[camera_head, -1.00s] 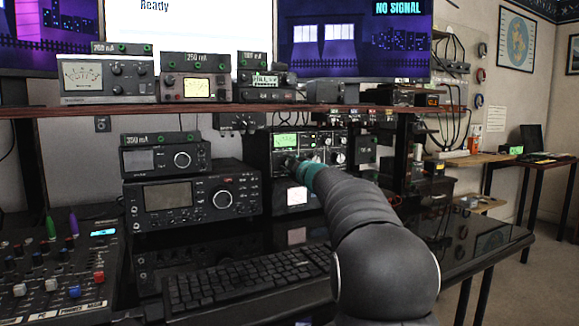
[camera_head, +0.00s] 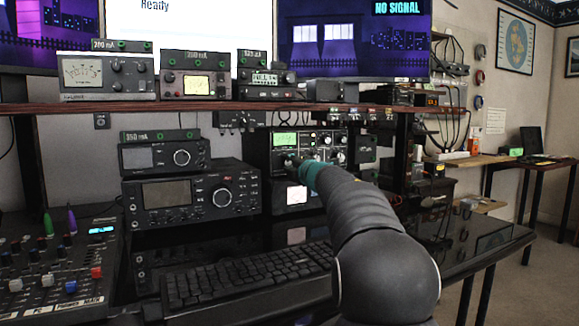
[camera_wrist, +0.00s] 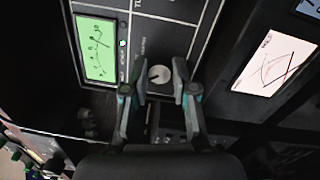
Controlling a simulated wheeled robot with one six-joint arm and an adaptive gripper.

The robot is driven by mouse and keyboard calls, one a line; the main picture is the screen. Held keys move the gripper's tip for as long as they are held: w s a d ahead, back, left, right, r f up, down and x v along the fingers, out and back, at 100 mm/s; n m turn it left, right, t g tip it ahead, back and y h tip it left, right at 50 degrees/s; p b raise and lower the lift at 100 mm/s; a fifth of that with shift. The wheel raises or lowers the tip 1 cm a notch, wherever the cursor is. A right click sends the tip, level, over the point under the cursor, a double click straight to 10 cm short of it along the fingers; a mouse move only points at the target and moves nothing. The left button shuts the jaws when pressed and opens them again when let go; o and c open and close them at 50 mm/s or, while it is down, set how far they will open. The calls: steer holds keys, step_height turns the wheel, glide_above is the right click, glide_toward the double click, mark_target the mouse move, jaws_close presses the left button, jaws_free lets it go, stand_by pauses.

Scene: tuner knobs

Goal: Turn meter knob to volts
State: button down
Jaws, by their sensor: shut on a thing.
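The meter knob (camera_wrist: 158,74) is a small round pale-faced knob on the dark tuner panel, below the lit green meter (camera_wrist: 95,50) in the wrist view. My gripper (camera_wrist: 159,80) has one finger on each side of the knob and is shut on it. The knob's small printed labels are too blurred to read. In the head view the tuner (camera_head: 335,139) stands under the shelf, with its green meter lit. My gripper (camera_head: 289,163) reaches its lower left part, and the knob is hidden there.
A radio (camera_head: 165,196) stands left of the tuner. A keyboard (camera_head: 255,275) lies in front, and a mixer (camera_head: 55,280) is at the far left. A white-faced meter (camera_head: 297,194) sits just below the tuner. The shelf (camera_head: 200,107) runs above.

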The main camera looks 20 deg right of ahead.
steer(key=shift+n, duration=0.3)
steer(key=c, duration=0.9)
jaws_free()
steer(key=s, duration=1.2)
steer(key=shift+d+f, duration=0.15)
steer(key=shift+f, duration=0.15)
